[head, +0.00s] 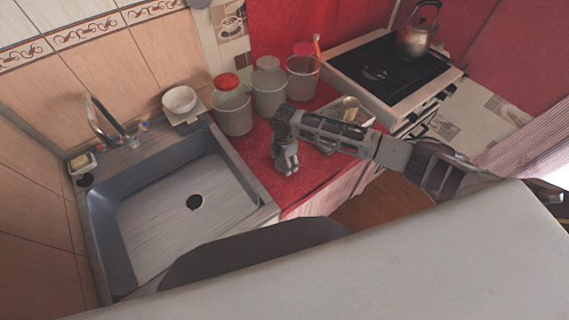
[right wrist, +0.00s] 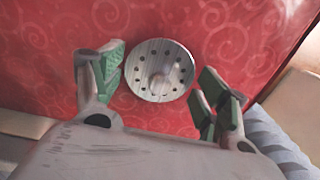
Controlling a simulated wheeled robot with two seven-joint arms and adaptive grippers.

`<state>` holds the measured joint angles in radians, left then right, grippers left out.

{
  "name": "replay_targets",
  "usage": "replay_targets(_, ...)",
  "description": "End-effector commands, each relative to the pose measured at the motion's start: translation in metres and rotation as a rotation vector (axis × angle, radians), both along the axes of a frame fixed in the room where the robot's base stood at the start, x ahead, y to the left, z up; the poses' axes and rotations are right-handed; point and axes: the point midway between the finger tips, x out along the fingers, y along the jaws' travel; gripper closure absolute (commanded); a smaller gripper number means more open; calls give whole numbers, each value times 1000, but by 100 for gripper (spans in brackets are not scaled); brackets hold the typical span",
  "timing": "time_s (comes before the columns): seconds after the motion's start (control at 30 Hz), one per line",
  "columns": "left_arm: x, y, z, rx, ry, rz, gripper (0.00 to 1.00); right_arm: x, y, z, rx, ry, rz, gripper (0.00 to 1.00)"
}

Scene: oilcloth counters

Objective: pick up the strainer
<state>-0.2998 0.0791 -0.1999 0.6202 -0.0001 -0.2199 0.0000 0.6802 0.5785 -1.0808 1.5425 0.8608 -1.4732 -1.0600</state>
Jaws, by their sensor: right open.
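The strainer (right wrist: 160,70), a round grey metal disc with a ring of small holes and a central knob, lies on the red patterned oilcloth (right wrist: 225,25) in the right wrist view. My right gripper (right wrist: 157,82) is open, with its green-padded fingers on either side of the strainer and apart from it. In the head view my right gripper (head: 286,160) points down over the red counter, near the sink's right side. I cannot make out the strainer there; the gripper seems to hide it. My left gripper is not in view.
A grey sink (head: 150,215) lies to the left. Several lidded containers, one with a red lid (head: 228,81), stand behind the gripper. A stove (head: 385,75) with a kettle (head: 417,38) stands right. The front red cloth is clear.

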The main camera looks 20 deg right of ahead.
Motion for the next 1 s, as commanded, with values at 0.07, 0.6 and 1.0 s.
replay_targets(0.07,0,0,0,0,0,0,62,0,0,0,0,0,0,25)
replay_targets(0.6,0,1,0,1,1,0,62,0,0,1,0,0,0,51)
replay_targets(1.0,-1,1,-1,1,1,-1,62,1,0,10,1,-2,1,51)
